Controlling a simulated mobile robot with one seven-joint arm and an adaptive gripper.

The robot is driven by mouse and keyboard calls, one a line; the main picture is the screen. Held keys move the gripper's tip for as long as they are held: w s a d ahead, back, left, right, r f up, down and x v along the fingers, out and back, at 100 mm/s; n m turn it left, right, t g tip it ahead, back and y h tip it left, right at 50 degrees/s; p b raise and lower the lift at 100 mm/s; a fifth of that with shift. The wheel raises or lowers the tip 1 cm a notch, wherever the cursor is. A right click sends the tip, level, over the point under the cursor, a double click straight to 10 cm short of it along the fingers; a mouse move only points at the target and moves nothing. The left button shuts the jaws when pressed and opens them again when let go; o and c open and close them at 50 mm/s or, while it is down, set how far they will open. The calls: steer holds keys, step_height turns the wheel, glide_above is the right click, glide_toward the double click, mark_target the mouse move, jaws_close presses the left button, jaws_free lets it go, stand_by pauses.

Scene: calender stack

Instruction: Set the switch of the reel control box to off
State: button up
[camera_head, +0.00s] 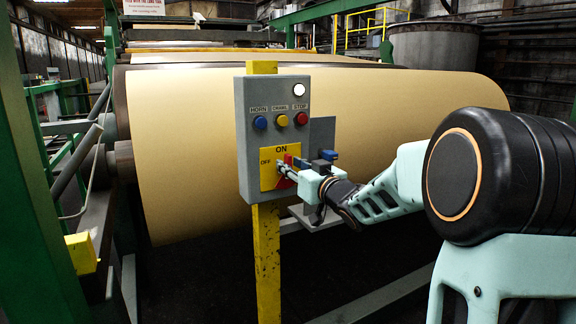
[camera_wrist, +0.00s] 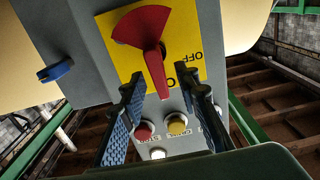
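The grey reel control box (camera_head: 244,120) stands on a yellow post, with a yellow switch plate (camera_head: 265,179) marked ON at top and OFF at left. The red switch (camera_wrist: 155,72) has a fan-shaped base and a lever that points toward the ON side in the upside-down wrist view. In the head view my fingers partly cover the switch. My gripper (camera_head: 285,167) is at the plate. In the wrist view my gripper (camera_wrist: 163,84) is open, one finger on each side of the lever tip, with visible gaps; I cannot tell any touch.
Blue, yellow and red buttons (camera_head: 281,120) and a white lamp (camera_head: 299,90) sit above the plate. A blue handle (camera_head: 329,155) sticks out at the box's right side, close to my gripper. A large paper roll (camera_head: 190,150) lies behind. A yellow post (camera_head: 267,260) supports the box.

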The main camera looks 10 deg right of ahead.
steer(key=shift+x, duration=0.95)
jaws_close()
